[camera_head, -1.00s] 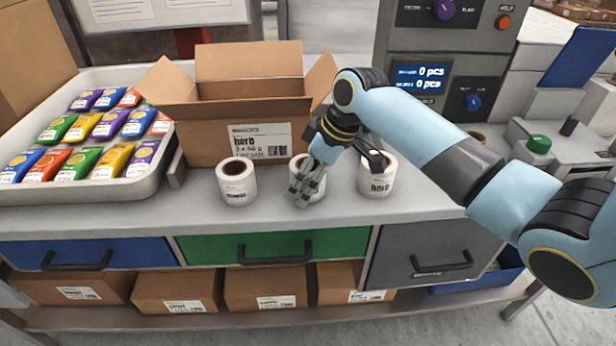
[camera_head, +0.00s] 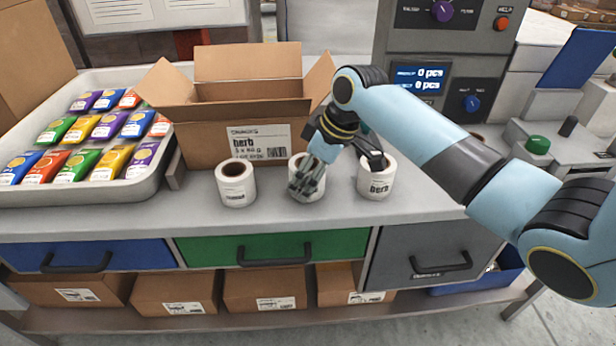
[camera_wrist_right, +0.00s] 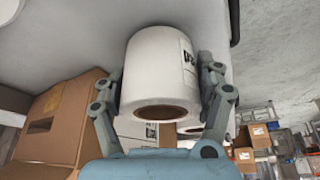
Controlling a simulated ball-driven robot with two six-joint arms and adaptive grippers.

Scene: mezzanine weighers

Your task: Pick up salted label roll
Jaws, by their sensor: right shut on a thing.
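Three white label rolls stand in a row on the grey bench. My right gripper (camera_head: 306,184) is shut on the middle roll (camera_head: 294,166), its fingers covering much of that roll's front. In the wrist view the held roll (camera_wrist_right: 150,70) sits between both fingers, its brown core facing the camera. Its printing is cut off, so I cannot read the name. The left roll (camera_head: 236,186) has small print I cannot read. I cannot tell whether the held roll has left the bench.
An open cardboard box (camera_head: 215,148) labelled "herb" stands just behind the rolls. A tray (camera_head: 95,194) of coloured packets is at the left. A weigher (camera_head: 440,45) with a display stands behind at the right. Drawers (camera_head: 280,247) line the bench front, and bare bench lies before the rolls.

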